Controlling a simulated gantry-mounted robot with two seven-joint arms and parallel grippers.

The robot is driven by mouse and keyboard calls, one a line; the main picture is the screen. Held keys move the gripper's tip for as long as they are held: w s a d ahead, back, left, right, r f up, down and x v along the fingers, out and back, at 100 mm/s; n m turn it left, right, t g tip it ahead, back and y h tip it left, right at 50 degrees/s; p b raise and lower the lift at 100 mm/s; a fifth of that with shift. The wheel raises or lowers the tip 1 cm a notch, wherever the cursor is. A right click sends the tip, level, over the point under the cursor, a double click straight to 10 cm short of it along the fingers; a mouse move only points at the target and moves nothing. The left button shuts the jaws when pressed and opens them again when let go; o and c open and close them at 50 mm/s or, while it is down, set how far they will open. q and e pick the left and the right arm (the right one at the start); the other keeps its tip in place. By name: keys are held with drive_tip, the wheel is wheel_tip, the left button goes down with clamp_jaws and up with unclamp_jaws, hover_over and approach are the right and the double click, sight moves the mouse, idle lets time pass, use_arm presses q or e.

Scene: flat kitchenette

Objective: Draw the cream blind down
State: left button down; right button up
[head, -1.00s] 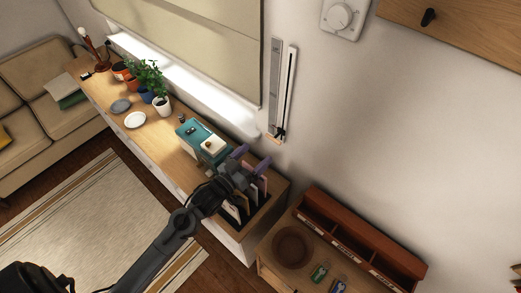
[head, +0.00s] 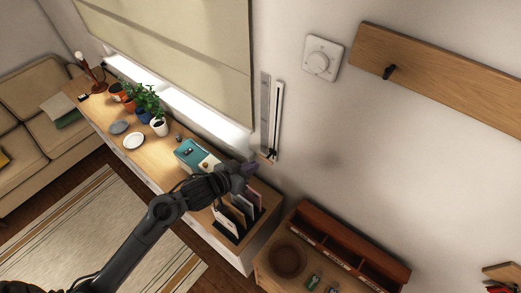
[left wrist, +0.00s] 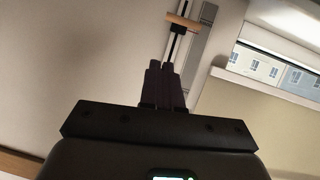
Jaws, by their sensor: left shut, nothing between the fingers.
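The cream blind (head: 190,50) hangs over the window in the head view, with a bright gap between its lower edge and the sill. It shows in the left wrist view (left wrist: 265,112), upside down, with the uncovered glass beside it. A white slotted track (head: 276,112) runs up the wall right of the blind, beside a grey strip (head: 264,100). A wooden crosspiece with a dark part (head: 267,157) sits at the track's bottom end. My left gripper (head: 252,167) is shut and empty, close to the crosspiece; contact cannot be told. My right gripper is not in view.
Below the gripper, a rack of upright files (head: 238,215) and a teal box (head: 192,154) stand on the long sideboard (head: 105,120). Potted plants stand farther left. A wall dial (head: 322,60) and wooden rail (head: 440,75) are at right. The wall between is clear.

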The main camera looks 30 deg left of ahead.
use_arm(q)
wheel_tip(320, 180, up, 4)
drive_tip(key=a+f+g+y+p, duration=0.1)
drive_tip(key=p, duration=0.1)
hover_over(261, 157)
drive_tip(key=s+d, duration=0.2)
drive_tip(key=s, duration=0.1)
wheel_tip(261, 157, down, 5)
drive_tip(key=shift+w+a+f+y+b, duration=0.1)
drive_tip(key=shift+a+f+y+b, duration=0.05)
drive_tip(key=shift+f, duration=0.45)
drive_tip(key=shift+w+a+f+y+b, duration=0.1)
drive_tip(key=shift+f+y+b, duration=0.05)
drive_tip(key=shift+f, duration=0.4)
drive_tip(key=shift+w+f, duration=0.15)
drive_tip(key=shift+f, duration=0.6)
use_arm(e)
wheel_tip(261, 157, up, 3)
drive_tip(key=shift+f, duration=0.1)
use_arm(q)
wheel_tip(261, 157, down, 4)
drive_tip(key=shift+f+b, duration=0.2)
drive_tip(key=shift+b, duration=0.7)
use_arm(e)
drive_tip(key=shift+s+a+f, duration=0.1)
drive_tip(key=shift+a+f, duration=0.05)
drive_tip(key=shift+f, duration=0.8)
